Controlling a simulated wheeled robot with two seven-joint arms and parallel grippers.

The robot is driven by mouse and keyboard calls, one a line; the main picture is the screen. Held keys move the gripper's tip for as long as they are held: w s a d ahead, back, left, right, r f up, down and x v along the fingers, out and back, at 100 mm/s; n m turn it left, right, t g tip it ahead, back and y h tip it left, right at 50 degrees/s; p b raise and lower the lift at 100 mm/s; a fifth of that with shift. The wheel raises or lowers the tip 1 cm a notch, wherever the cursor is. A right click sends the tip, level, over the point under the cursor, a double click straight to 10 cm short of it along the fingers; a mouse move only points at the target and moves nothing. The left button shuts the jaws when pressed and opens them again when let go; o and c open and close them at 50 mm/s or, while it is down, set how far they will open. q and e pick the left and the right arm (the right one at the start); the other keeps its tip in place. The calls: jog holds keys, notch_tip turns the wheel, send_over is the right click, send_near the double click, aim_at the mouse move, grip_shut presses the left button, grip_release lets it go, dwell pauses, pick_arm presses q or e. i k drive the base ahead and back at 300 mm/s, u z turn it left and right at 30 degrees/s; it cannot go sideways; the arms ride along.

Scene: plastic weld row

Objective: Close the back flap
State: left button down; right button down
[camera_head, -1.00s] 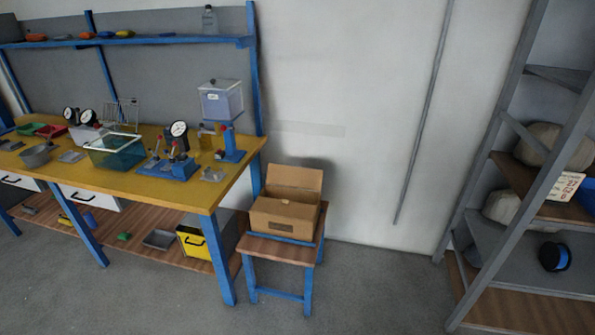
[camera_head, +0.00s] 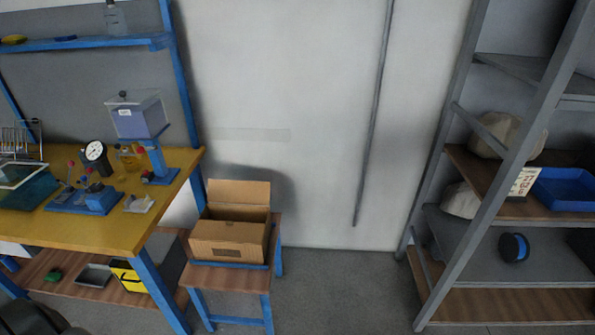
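A brown cardboard box (camera_head: 229,239) stands on a small stool with a wooden top and blue legs (camera_head: 227,279), against the wall. Its back flap (camera_head: 239,193) stands up, leaning slightly back, and the box top is open. The inside looks dark and I cannot tell what it holds. Neither gripper shows clearly in the head view. A dark rounded shape at the bottom left corner may be part of my own arm.
A yellow-topped workbench (camera_head: 93,229) with instruments stands left of the stool. A grey metal rack (camera_head: 480,180) with sacks, a blue tray (camera_head: 565,190) and a black-blue spool (camera_head: 514,247) is at right. The floor (camera_head: 345,290) between stool and rack is clear.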

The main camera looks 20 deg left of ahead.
aim_at(250, 192)
jog(key=z, duration=0.35)
jog(key=i, duration=0.85)
jog(key=u, duration=0.45)
jog(key=i, duration=0.75)
jog(key=u, duration=0.85)
